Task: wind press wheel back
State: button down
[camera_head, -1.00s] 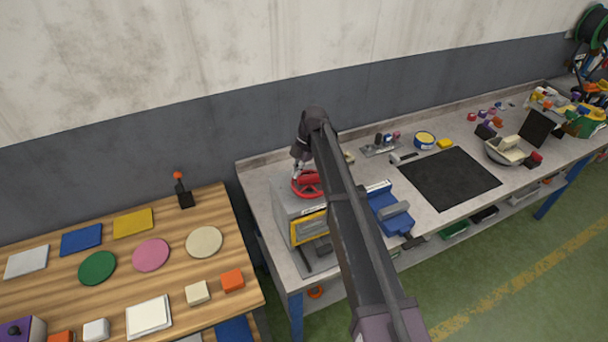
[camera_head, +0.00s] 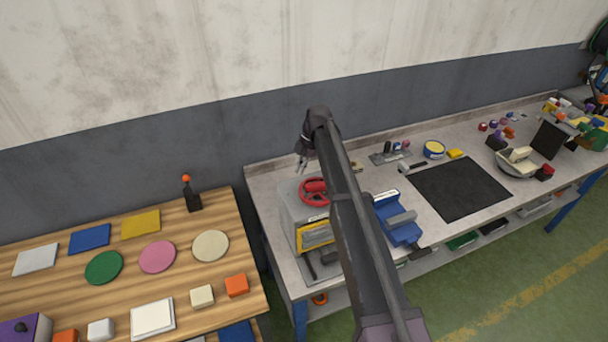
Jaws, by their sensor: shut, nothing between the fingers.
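The press wheel (camera_head: 304,196) is a red handwheel on top of a grey press box (camera_head: 291,211) with a yellow-framed front opening (camera_head: 316,235). It stands at the left end of the grey workbench. My gripper (camera_head: 300,167) is above and just behind the wheel, pointing down, shut and empty. It looks apart from the wheel in this view. My arm hides the right part of the press and some of the bench behind it.
A blue vise (camera_head: 398,220) stands right of my arm, beside a black mat (camera_head: 459,188). A wooden table (camera_head: 223,254) with coloured discs and blocks is at the left, with an orange-tipped lever (camera_head: 191,194) at its back. The wall is close behind the bench.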

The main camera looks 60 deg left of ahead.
jog(key=r+p, duration=0.2)
jog(key=r, duration=0.1)
jog(key=shift+a, duration=0.35)
notch_tip(320, 180, up, 6)
jog(key=w+a+p, duration=0.1)
jog(key=a+p, duration=0.1)
jog(key=p, duration=0.4)
jog(key=shift+a, duration=0.15)
jog(key=d+m+t, duration=0.1)
jog(key=d+m, duration=0.2)
jog(key=d+m+t+y, duration=0.1)
jog(key=d+m, duration=0.3)
jog(key=d+f+m+y, duration=0.1)
jog(key=d+m, duration=0.3)
jog(key=shift+s+f+t, duration=0.1)
jog(key=shift+s+t, duration=0.15)
jog(key=shift+t, duration=0.15)
jog(key=d+m+t+y, duration=0.2)
jog(key=d+m+t, duration=0.1)
jog(key=d+m, duration=0.8)
jog(key=shift+s+r+m, duration=0.25)
jog(key=shift+r+m, duration=0.15)
jog(key=shift+m, duration=0.1)
